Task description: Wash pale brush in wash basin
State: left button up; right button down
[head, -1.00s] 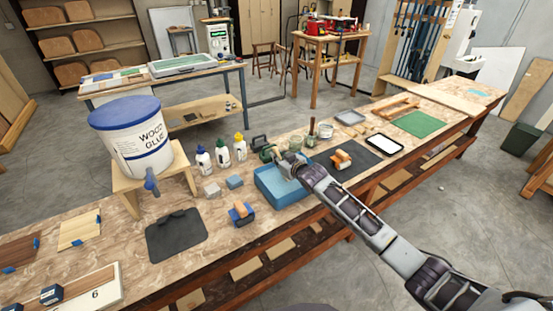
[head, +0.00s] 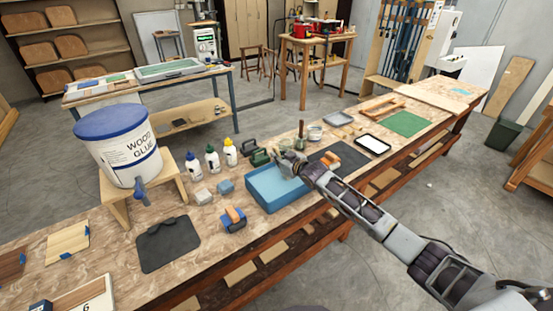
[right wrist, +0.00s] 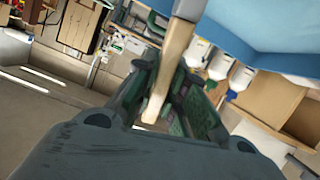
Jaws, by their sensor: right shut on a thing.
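The wash basin (head: 262,195) is a blue, open-topped tray on the long workbench, near the middle of the head view. My right gripper (head: 290,163) is at its back right part, seemingly over it. In the right wrist view the gripper (right wrist: 165,105) is shut on the pale wooden handle of the brush (right wrist: 174,62), which runs up out of the picture. The brush's bristles cannot be made out, and in the head view the gripper hides the brush. The basin's blue wall (right wrist: 275,22) fills the top right of the wrist view. My left gripper is not in view.
Several glue bottles (head: 212,159) and a wood glue bucket (head: 118,150) on a stand are left of the basin. An orange-handled blue tool (head: 233,219) lies in front left. Jars (head: 315,132) and a dark mat (head: 350,165) lie right. A black mat (head: 168,246) lies front left.

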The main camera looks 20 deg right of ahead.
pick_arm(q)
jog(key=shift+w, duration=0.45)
pick_arm(e)
jog(key=shift+a, duration=0.1)
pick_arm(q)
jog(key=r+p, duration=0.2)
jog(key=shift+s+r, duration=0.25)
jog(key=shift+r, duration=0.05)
pick_arm(e)
jog(key=a, duration=0.1)
jog(key=s+a, duration=0.1)
jog(key=a, duration=0.1)
jog(key=s+a, duration=0.1)
jog(key=a, duration=0.1)
jog(key=shift+a, duration=0.25)
pick_arm(q)
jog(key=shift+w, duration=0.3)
jog(key=shift+p, duration=0.3)
pick_arm(e)
jog(key=shift+d, duration=0.15)
